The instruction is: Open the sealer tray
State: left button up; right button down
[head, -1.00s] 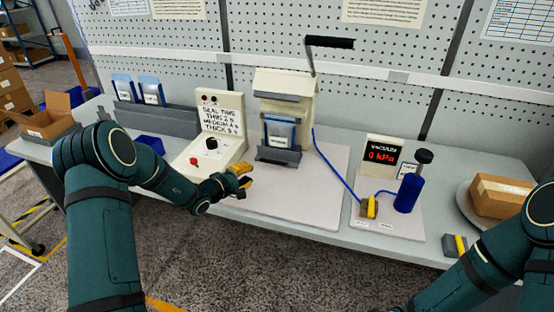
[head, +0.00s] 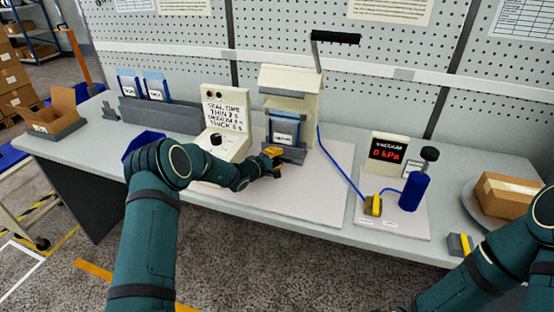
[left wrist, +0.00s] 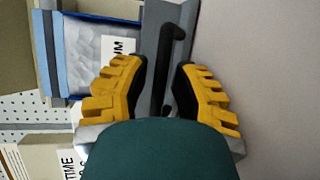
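The cream sealer (head: 290,80) stands at the middle of the bench with a raised black-gripped lever. Its grey tray (head: 291,153) is at the lower front, under a blue-edged clear pouch (head: 284,128). In the left wrist view the grey tray front (left wrist: 152,20) carries a dark bar handle (left wrist: 174,45). My left gripper (head: 277,158) is at the tray's front. Its yellow fingers (left wrist: 164,72) are apart, with the handle's near end between them; contact cannot be told. My right arm shows at the right edge, but its gripper is out of view.
Left of the sealer stands a cream control box (head: 225,115) with a knob. To the right are a vacuum display (head: 387,150), a blue cylinder (head: 413,190) and a blue hose. A carton (head: 508,192) rests at far right. The mat (head: 315,190) before the sealer is clear.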

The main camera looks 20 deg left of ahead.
pick_arm(q)
grip_shut()
jog(key=s+b, duration=0.1)
jog(key=s, duration=0.4)
jog(key=s+b, duration=0.2)
jog(key=s, duration=0.4)
jog(key=s+b, duration=0.1)
jog(key=s, duration=0.4)
jog(key=shift+s+a, duration=0.25)
jog(key=shift+s, duration=0.05)
grip_release()
